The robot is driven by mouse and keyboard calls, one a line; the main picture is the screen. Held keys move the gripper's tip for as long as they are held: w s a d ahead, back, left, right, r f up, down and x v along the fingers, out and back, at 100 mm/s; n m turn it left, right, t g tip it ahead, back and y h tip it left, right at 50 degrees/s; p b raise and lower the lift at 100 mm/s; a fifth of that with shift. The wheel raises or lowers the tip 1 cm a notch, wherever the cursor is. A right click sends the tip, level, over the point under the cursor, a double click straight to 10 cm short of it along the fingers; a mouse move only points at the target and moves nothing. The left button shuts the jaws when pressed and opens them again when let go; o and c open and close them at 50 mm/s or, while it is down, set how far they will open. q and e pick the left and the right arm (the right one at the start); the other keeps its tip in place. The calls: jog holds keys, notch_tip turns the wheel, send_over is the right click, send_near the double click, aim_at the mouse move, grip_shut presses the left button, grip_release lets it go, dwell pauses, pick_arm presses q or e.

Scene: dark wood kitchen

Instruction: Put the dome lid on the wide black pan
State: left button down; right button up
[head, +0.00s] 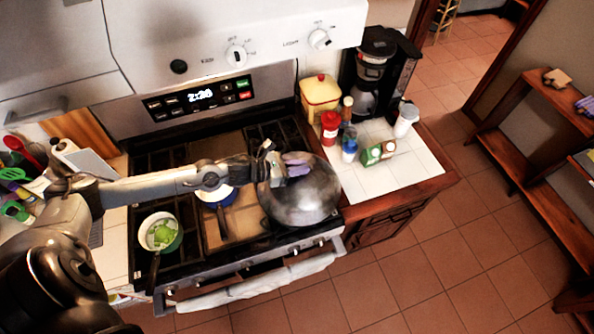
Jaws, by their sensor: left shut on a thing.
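The dome lid (308,200) is a large, shiny grey metal dome over the right front of the stove. My left gripper (285,167) is at the top of the lid and shut on it, near a purple part that looks like its handle. The wide black pan cannot be made out; the lid covers the area where it may be. I cannot tell whether the lid rests on something or hangs above it. My right gripper is not in view.
A pot with green food (160,232) stands at the stove's front left. A blue pot (215,194) is partly under my left arm. The right counter (410,172) holds a coffee maker (374,75), a yellow canister (320,95), a red jar (329,128) and small bottles. Utensils lie at left.

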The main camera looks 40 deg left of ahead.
pick_arm(q)
jog(key=shift+a+f, duration=0.15)
jog(key=shift+a, duration=0.25)
jog(key=shift+f, duration=0.25)
notch_tip(320, 180, down, 3)
jog(key=shift+f+p, duration=0.15)
jog(key=shift+p, duration=0.4)
jog(key=shift+f, duration=0.15)
jog(key=shift+f, duration=0.15)
jog(key=c, duration=1.5)
grip_release()
jog(key=shift+f, duration=0.1)
jog(key=shift+c, duration=0.2)
jog(key=o, duration=0.4)
